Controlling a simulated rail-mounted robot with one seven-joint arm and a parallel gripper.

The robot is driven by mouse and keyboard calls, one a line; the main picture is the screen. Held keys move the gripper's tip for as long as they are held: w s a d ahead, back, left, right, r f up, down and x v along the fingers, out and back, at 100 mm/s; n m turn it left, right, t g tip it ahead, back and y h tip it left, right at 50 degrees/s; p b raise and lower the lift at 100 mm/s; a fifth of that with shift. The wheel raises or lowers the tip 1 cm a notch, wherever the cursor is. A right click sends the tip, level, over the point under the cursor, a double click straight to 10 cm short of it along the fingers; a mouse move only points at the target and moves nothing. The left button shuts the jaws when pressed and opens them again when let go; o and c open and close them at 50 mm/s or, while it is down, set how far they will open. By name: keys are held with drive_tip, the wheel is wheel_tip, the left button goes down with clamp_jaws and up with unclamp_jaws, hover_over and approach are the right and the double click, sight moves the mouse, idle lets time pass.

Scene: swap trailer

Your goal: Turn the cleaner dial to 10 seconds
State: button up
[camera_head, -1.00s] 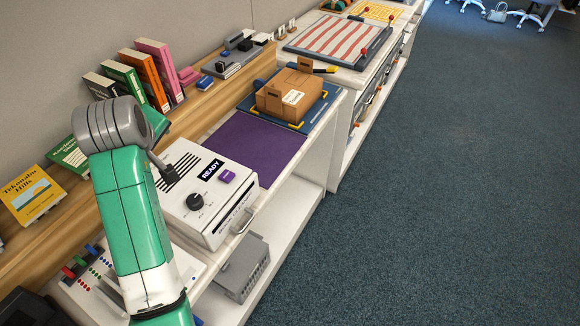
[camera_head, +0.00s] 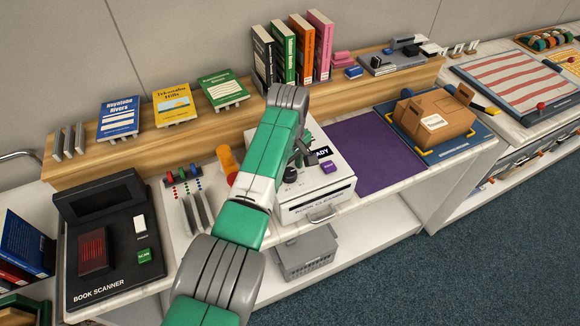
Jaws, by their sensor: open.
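The book cleaner (camera_head: 338,182) is a white box on the counter, with a drawer handle in its front. Its black dial (camera_head: 290,174) is on the top face near the front left; its marks are too small to read. A purple button (camera_head: 329,167) and a partly covered READY display are right of the dial. My gripper (camera_head: 312,157) is small and dark in this view, open and empty, over the cleaner's top near the display. It looks apart from the dial. My green and grey arm hides the cleaner's left side.
A book scanner (camera_head: 112,240) stands at left. Coloured sliders (camera_head: 183,174) and an orange object (camera_head: 228,160) are left of my arm. Upright books (camera_head: 290,55) stand on the wooden shelf behind. A purple mat (camera_head: 380,150) and cardboard box (camera_head: 432,115) lie right. A grey crate (camera_head: 305,254) sits below.

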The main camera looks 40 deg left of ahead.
drive_tip(key=shift+f, duration=0.2)
drive_tip(key=shift+w, duration=0.1)
drive_tip(key=c, duration=1)
drive_tip(key=shift+m, duration=0.3)
drive_tip(key=m, duration=1.1)
drive_tip(key=o, duration=1)
